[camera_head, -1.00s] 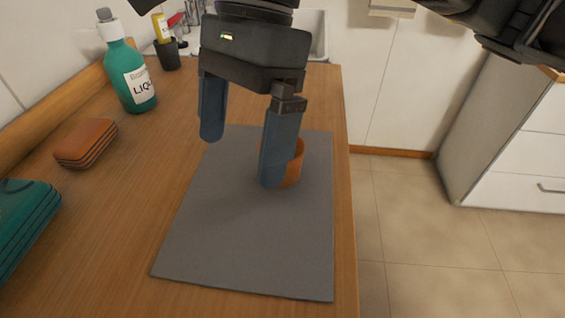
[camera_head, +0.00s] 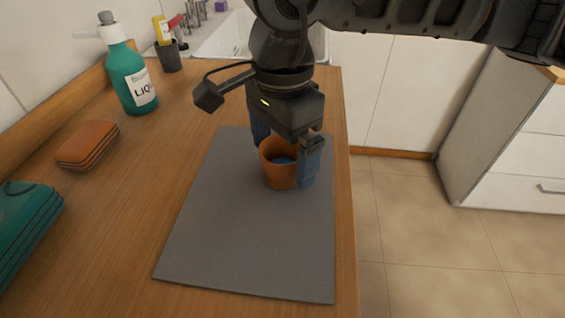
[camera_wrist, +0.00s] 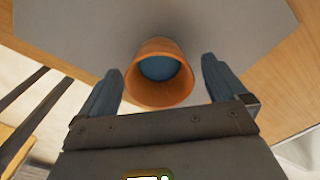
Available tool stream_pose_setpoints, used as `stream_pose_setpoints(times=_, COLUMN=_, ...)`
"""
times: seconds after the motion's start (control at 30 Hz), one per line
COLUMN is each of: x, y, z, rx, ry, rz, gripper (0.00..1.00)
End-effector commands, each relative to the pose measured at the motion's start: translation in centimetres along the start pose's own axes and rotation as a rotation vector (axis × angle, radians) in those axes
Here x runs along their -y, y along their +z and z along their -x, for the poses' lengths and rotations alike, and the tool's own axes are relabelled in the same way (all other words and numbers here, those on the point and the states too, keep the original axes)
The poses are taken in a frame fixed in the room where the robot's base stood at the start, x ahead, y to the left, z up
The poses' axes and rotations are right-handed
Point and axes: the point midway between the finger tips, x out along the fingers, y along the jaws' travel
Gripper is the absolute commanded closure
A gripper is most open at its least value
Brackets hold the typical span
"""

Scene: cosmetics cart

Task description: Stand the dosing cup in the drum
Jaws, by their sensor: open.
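An orange round cup (camera_head: 279,177), which I take for the dosing cup, stands upright on the grey mat (camera_head: 230,240) near its far right part. Blue shows inside it; I cannot tell if that is its floor or contents. It also shows in the wrist view (camera_wrist: 160,97), mouth toward the camera. My gripper (camera_head: 283,167) is open, its blue fingers on either side of the cup. In the wrist view (camera_wrist: 161,67) a gap shows between each finger and the cup wall. I cannot make out a drum in either view.
On the wooden counter (camera_head: 130,230) stand a green bottle (camera_head: 130,78), an orange case (camera_head: 88,145), a teal case (camera_head: 25,225) and a dark holder (camera_head: 169,57). A sink (camera_head: 220,38) lies behind. The counter's right edge runs close beside the mat.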

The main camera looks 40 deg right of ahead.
Motion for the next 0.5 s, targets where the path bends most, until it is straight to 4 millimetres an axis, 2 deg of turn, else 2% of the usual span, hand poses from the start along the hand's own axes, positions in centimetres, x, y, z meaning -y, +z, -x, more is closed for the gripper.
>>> stream_pose_setpoints(times=0.27, x=-0.02, y=0.02, z=-0.49, rx=0.0, ry=0.001, rz=0.0, gripper=0.01)
stream_pose_setpoints(times=0.5, x=-0.02, y=0.03, z=-0.46, rx=0.001, ry=0.001, rz=0.0, gripper=0.22)
